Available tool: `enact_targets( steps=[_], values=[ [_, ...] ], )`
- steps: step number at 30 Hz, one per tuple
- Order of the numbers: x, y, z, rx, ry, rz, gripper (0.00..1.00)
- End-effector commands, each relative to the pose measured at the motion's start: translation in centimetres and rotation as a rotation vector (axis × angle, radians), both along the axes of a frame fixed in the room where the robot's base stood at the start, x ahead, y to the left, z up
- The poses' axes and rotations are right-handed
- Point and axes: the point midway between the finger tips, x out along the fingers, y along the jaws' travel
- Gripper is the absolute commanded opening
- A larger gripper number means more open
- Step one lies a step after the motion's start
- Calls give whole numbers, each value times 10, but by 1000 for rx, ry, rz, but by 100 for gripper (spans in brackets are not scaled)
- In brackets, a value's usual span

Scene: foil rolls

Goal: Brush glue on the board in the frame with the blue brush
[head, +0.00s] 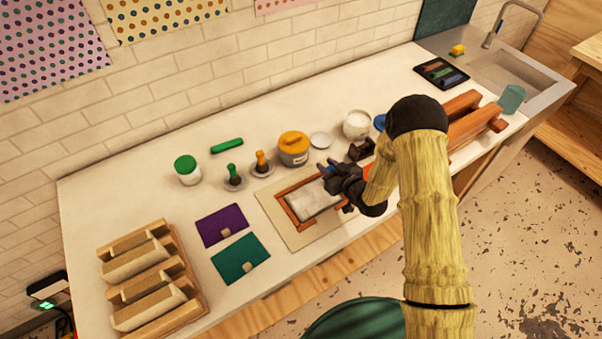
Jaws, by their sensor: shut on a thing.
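The wooden frame (285,210) lies on a beige sheet (270,204) at the front middle of the counter, with a pale grey-white board (313,200) inside it. My gripper (335,182) is low over the frame's right part, shut on what I take to be the blue brush, which is too small and dark to make out clearly. I cannot tell whether its bristles touch the board. An open jar of white glue (357,123) stands behind my gripper, with a pale round lid (320,140) beside it.
A green-handled brush (232,171) and an orange-handled brush (261,159) stand in holders left of an orange-lidded jar (293,146). A green-lidded jar (187,169), purple card (222,225), teal card (240,258) and wooden rack (150,280) are left. My arm hides part of the right side.

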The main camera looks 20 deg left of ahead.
Motion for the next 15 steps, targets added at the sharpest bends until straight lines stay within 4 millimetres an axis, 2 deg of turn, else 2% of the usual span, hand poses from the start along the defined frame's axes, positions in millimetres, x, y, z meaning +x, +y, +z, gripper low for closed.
enact_targets(
  steps=[4, 6, 8, 15],
  values=[
    [2, -7, -1, 0, 0, 3, 2],
    [1, -6, 8, 0, 0, 5, 2],
    [2, -6, 25, 1, -4, 5, 2],
    [3, -9, 42, 0, -1, 0, 2]
  ],
)
